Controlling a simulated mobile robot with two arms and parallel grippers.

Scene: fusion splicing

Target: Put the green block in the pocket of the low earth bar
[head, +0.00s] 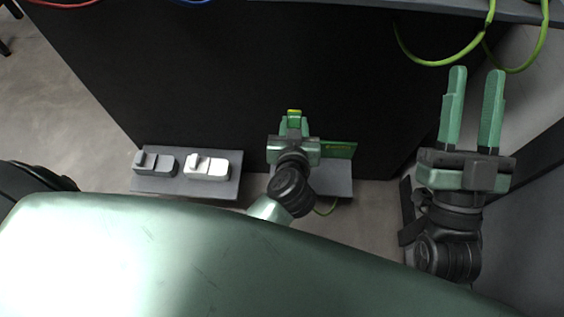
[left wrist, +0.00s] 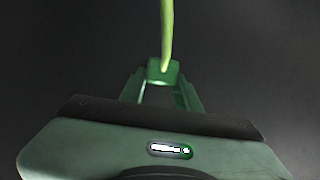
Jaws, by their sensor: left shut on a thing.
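My left gripper (head: 292,124) is shut on the green block (left wrist: 160,72), and a yellow-green cable (left wrist: 167,30) runs up from the block in the left wrist view. In the head view only a small yellow-green patch (head: 294,112) shows at the fingertips. A green plate with faint yellow marking (head: 340,149), perhaps the low earth bar, stands just right of my left gripper, partly hidden by it. I cannot make out its pocket. My right gripper (head: 474,74) is open and empty at the right.
A grey ledge (head: 336,180) lies below the green plate. Another grey ledge (head: 225,188) at the left carries a grey block (head: 160,164) and a white block (head: 207,168). A dark panel (head: 250,60) stands behind. A yellow-green cable loop (head: 440,62) hangs at the upper right.

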